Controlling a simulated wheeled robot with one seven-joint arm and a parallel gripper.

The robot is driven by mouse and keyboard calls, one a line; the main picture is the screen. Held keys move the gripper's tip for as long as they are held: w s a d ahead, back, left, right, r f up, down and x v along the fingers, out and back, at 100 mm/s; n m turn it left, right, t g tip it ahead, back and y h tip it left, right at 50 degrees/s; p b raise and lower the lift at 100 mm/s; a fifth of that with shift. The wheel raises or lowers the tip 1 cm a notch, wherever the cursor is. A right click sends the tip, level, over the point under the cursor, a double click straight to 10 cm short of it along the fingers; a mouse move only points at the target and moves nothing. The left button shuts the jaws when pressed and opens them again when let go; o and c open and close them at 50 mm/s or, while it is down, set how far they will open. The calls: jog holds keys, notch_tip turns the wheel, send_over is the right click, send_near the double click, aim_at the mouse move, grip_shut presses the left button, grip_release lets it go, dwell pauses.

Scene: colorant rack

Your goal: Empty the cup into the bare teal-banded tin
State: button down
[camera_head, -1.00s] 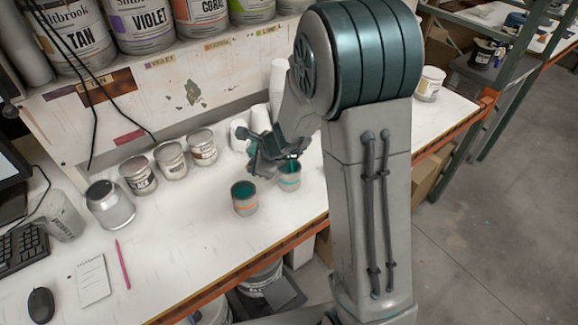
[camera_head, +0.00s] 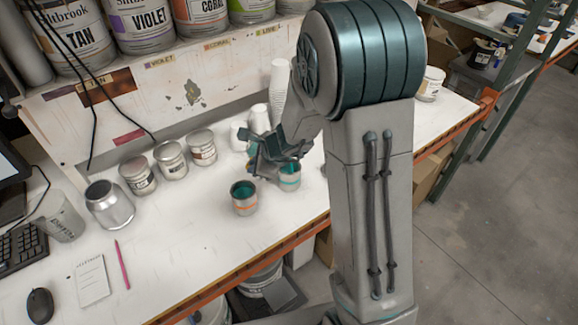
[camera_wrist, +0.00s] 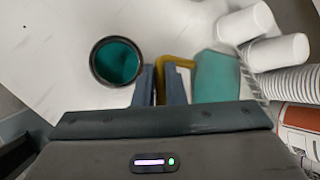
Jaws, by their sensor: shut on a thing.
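My gripper (camera_head: 270,155) is over the bench, just behind the two open tins. In the wrist view my gripper (camera_wrist: 161,82) is shut on the yellow handle of the cup (camera_wrist: 217,80), whose teal side lies right of the fingers. The cup is mostly hidden in the head view, and its contents cannot be seen. The teal-banded tin (camera_head: 289,178) stands upright with teal inside. The orange-banded tin (camera_head: 244,198) stands to its left, also with teal inside. One open tin with teal paint (camera_wrist: 115,62) shows in the wrist view; its band is hidden.
White paper cups (camera_head: 258,115) stand stacked behind my gripper. Several small labelled cans (camera_head: 172,160) and a silver jar (camera_head: 108,205) stand to the left. Large paint cans (camera_head: 143,22) fill the shelf above. The bench front around the pink pencil (camera_head: 122,264) has free room.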

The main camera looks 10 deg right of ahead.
jog(key=shift+d+f+t+y+b, duration=0.15)
jog(key=shift+t+y+b, duration=0.2)
jog(key=shift+b, duration=0.95)
dwell(1.0)
jog(key=shift+s+d+r+t+y+b, duration=0.15)
jog(key=shift+r+t+y+b, duration=0.45)
jog(key=shift+b, duration=1.05)
dwell(2.4)
jog(key=shift+s+d+f+t+y+b, duration=0.15)
jog(key=shift+f+t+y+b, duration=0.15)
jog(key=shift+b, duration=1.05)
